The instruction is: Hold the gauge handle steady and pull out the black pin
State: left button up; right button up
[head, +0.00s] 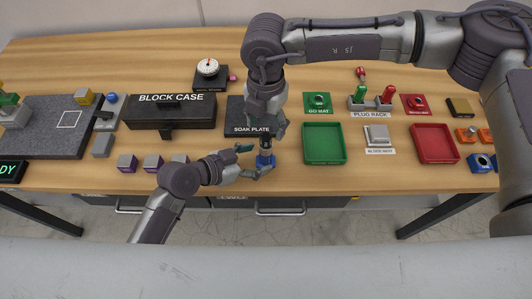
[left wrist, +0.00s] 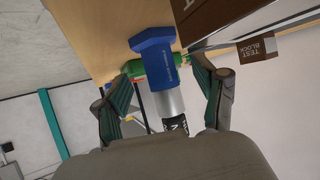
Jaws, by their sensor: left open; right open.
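The gauge stands upright near the table's front edge, with a blue handle (head: 265,161) below a grey and dark upper part (head: 267,143). In the left wrist view the blue handle (left wrist: 158,57) joins a silver cylinder (left wrist: 168,102), with a black and white end (left wrist: 176,124) partly hidden by my gripper body. I cannot clearly make out the black pin. My left gripper (head: 257,160) is open, its fingers on either side of the handle; contact is unclear. My right gripper (head: 267,125) is open, pointing down just above the gauge's upper end.
The soak plate (head: 236,110) lies behind the gauge. The block case (head: 150,115) is to the left, with purple blocks (head: 127,162) in front. A green tray (head: 324,157) stands close on the right. A white dial gauge (head: 208,68) stands at the back.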

pick_arm(q)
jog(key=shift+x, duration=1.35)
grip_shut()
jog(key=shift+s+f, duration=0.1)
jog(key=shift+f, duration=0.1)
jog(key=c, duration=0.8)
grip_release()
grip_shut()
pick_arm(e)
jog(key=shift+f, duration=0.1)
